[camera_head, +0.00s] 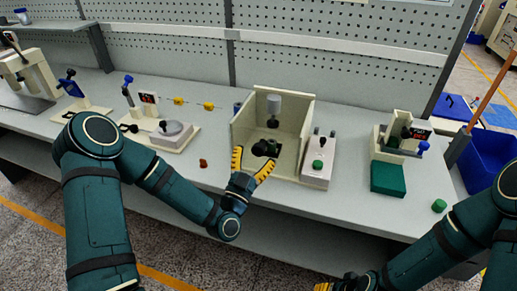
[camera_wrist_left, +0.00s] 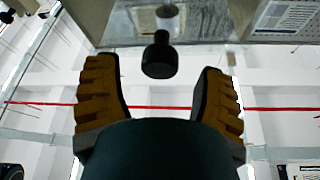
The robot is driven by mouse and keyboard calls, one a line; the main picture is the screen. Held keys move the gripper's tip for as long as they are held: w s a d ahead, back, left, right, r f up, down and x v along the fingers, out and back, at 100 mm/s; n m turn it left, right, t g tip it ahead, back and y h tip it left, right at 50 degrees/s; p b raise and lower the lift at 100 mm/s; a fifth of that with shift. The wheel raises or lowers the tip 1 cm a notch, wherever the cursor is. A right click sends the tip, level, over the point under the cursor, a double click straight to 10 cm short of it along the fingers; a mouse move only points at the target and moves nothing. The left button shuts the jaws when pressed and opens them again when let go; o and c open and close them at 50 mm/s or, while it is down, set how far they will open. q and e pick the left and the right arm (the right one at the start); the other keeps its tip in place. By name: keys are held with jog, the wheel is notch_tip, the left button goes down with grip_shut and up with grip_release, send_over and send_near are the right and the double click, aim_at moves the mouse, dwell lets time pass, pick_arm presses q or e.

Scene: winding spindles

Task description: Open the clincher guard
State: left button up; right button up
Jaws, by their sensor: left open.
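The clincher is a cream box-shaped housing (camera_head: 303,117) on the bench, open at the top in the head view. A pale cylinder (camera_head: 273,103) and dark rounded parts (camera_head: 265,147) show inside it. I cannot clearly make out a separate guard panel. My left gripper (camera_head: 252,166) is open at the housing's lower front, with its yellow fingers spread. In the left wrist view a black knob-like cylinder (camera_wrist_left: 158,57) shows between and beyond the open fingers (camera_wrist_left: 157,75); I cannot tell whether they touch it. My right gripper (camera_head: 322,286) is mostly cut off at the bottom edge.
A control box (camera_head: 317,168) with a green button stands right of the housing. A green block (camera_head: 388,178) and a small fixture (camera_head: 399,140) are farther right. A round grey device (camera_head: 173,134) and a small brown piece (camera_head: 203,163) lie left. The bench front is mostly clear.

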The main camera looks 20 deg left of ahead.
aim_at(271, 129)
pick_arm(q)
jog(key=shift+x, duration=1.35)
grip_shut()
